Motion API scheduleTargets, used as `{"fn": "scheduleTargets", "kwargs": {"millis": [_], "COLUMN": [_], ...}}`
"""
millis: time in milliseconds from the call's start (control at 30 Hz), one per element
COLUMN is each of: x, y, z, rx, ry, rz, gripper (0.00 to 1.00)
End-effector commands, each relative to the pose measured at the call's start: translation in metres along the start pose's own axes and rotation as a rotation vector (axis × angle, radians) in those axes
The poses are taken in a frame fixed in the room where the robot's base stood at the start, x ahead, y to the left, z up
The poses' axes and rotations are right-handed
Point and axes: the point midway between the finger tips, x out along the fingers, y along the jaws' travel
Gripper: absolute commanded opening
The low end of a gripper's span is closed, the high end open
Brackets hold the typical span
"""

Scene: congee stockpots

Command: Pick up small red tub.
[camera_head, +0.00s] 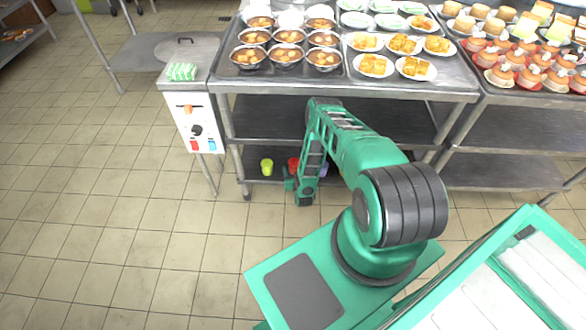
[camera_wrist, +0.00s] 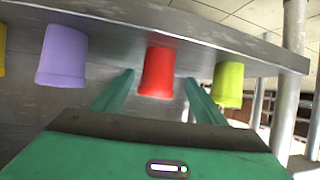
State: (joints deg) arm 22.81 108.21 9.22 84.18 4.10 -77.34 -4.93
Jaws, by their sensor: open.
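The small red tub (camera_head: 293,162) stands on the bottom shelf of the steel table, partly hidden by my arm. In the wrist view the red tub (camera_wrist: 157,72) shows upside down, between my two green fingers and beyond them. My gripper (camera_wrist: 159,78) is open and empty, with a finger on each side of the tub's outline. In the head view my gripper (camera_head: 289,184) is low at the front edge of that shelf, just in front of the red tub. I cannot tell whether the fingertips reach past its near side.
A yellow-green tub (camera_head: 266,166) stands left of the red one. A purple tub (camera_wrist: 63,56) and a yellow tub (camera_wrist: 2,50) are on its other side. Steel shelves and a table leg (camera_head: 241,170) are close by. Open tiled floor (camera_head: 120,220) lies left.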

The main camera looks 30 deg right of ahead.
Motion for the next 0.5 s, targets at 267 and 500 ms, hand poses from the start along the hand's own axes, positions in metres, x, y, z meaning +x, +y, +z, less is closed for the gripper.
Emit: {"fn": "scheduleTargets", "kwargs": {"millis": [267, 500], "x": [0.036, 0.043], "y": [0.003, 0.003], "z": [-0.003, -0.003], "rx": [-0.001, -0.001], "ry": [0.001, 0.000], "rz": [0.000, 0.000], "gripper": [0.65, 0.65]}}
